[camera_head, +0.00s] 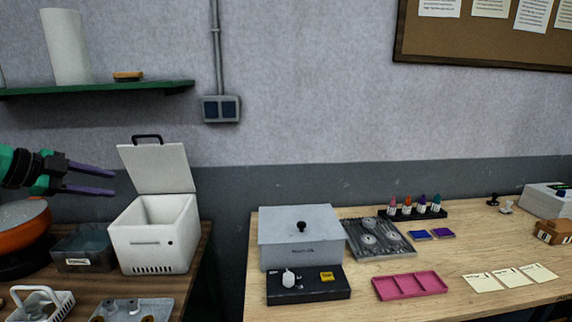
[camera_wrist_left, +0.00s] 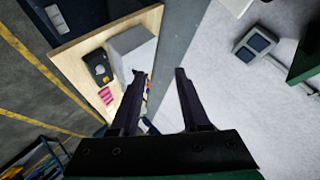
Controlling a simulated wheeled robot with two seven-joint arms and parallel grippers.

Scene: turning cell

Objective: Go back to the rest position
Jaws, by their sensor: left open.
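My left gripper (camera_head: 92,180) comes in from the left in the head view, with a green and black wrist and two dark purple fingers pointing right. Its fingers are apart with nothing between them. It is in the air left of the raised lid of a white box (camera_head: 155,245), above the left table. In the left wrist view the gripper (camera_wrist_left: 164,72) shows both fingers spread, with wall and table far behind. My right gripper is not in view.
The white box's lid (camera_head: 157,167) stands open close to the fingertips. A green shelf (camera_head: 150,87) with a white roll (camera_head: 65,46) is above. An orange pan (camera_head: 22,232) lies below the wrist. The right table (camera_head: 370,290) holds a grey box (camera_head: 300,238) and a pink tray (camera_head: 410,285).

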